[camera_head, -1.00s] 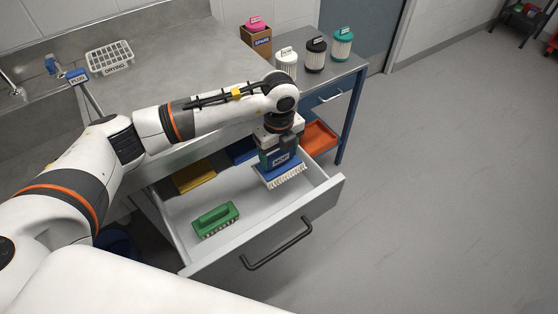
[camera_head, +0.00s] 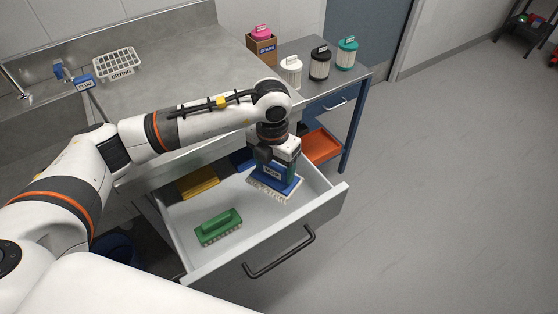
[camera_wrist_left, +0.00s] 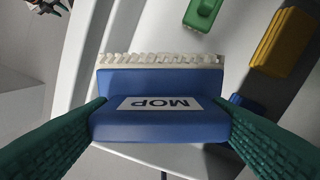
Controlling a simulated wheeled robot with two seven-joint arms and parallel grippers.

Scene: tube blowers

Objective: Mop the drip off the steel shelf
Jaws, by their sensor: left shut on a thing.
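A blue mop (camera_head: 287,187) with a white fringe and a MOP label is in my left gripper (camera_head: 278,160), over the right part of the open drawer. In the left wrist view the mop (camera_wrist_left: 160,128) sits between the green finger pads of my left gripper (camera_wrist_left: 162,112), which touch both its sides. Its white fringe (camera_wrist_left: 160,59) points away from the gripper. A grey steel top (camera_head: 312,66) with canisters stands behind the drawer. I cannot make out a drip on it.
The open drawer (camera_head: 180,238) holds a green brush (camera_head: 219,228) and a yellow block (camera_head: 197,183). Canisters, white (camera_head: 291,72), black (camera_head: 320,64) and teal (camera_head: 346,54), stand beside a SPARE box (camera_head: 262,48). An orange tray (camera_head: 321,146) lies below.

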